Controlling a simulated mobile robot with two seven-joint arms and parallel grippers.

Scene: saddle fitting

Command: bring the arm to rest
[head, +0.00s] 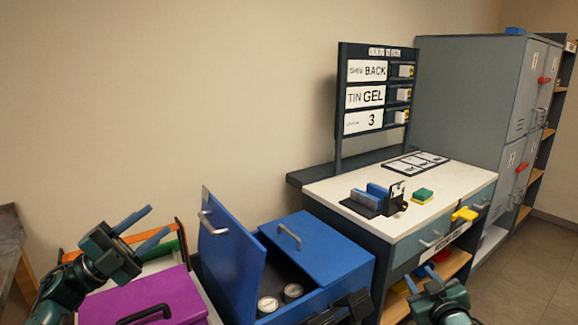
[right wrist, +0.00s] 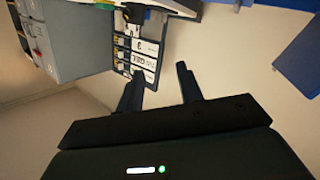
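My left gripper (head: 142,228) is at the lower left of the head view, above the purple lid. Its two blue-grey fingers are spread apart with nothing between them. My right gripper (head: 422,277) is at the bottom right of the head view, in front of the workbench. In the right wrist view its two dark fingers (right wrist: 158,85) stand apart and empty, with the wall and the sign board beyond them. Neither gripper appears to touch anything.
A purple box (head: 150,300) is at lower left. The white-topped workbench (head: 330,190) carries a block holder (head: 366,207), a green-yellow sponge (head: 422,196) and a sign board (head: 342,98). Grey lockers (head: 460,100) stand right.

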